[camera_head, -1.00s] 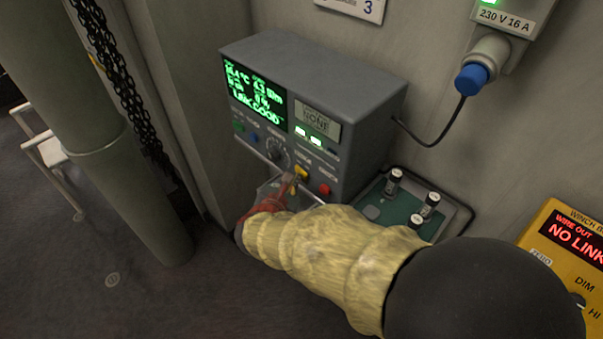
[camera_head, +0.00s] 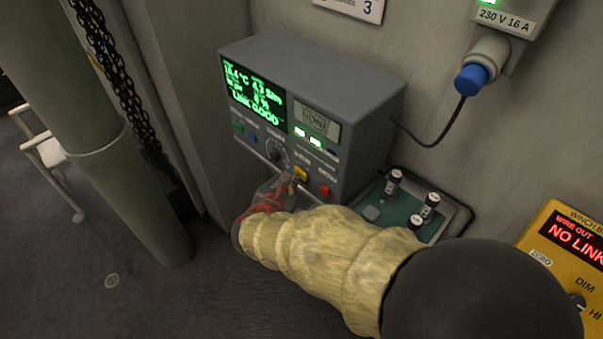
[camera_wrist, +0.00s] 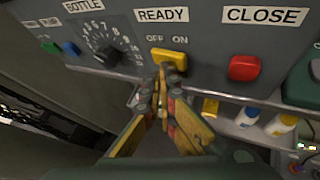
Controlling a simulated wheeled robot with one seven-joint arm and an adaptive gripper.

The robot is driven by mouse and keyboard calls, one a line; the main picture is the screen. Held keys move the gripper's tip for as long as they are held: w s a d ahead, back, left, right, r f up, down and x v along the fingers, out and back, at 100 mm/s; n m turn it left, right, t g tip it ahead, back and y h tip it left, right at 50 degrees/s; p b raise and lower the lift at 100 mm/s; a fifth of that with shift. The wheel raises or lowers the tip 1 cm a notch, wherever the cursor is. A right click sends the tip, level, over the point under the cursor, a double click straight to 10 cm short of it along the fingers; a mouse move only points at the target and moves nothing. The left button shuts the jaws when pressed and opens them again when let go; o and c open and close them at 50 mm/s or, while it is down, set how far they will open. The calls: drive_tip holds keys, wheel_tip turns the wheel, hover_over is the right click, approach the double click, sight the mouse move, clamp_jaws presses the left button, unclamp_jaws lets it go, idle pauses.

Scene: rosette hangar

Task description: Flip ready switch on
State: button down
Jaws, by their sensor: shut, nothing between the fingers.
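The ready switch is a yellow rocker (camera_wrist: 165,58) under the READY label, with OFF at its left and ON at its right. It also shows in the head view (camera_head: 302,173) on the front of a grey control box (camera_head: 318,76). My gripper (camera_wrist: 166,82) is shut and empty, with its fingertips right at the lower middle of the rocker. They hide part of its lower edge. I cannot tell whether they touch it or which way it is tilted. In the head view my gripper (camera_head: 287,184) is just left of and below the switch.
A red CLOSE button (camera_wrist: 244,68) is right of the switch, and a black BOTTLE dial (camera_wrist: 106,54) is left of it. A metal rail (camera_wrist: 220,94) runs below the controls. A green tray (camera_head: 372,212) with several small bottles stands right of the box.

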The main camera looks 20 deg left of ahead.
drive_tip(key=shift+s+f, duration=0.1)
drive_tip(key=s+a, duration=0.1)
drive_tip(key=s, duration=0.1)
drive_tip(key=s+a, duration=0.2)
drive_tip(key=shift+s+p, duration=0.1)
drive_tip(key=shift+p, duration=0.25)
idle(0.7)
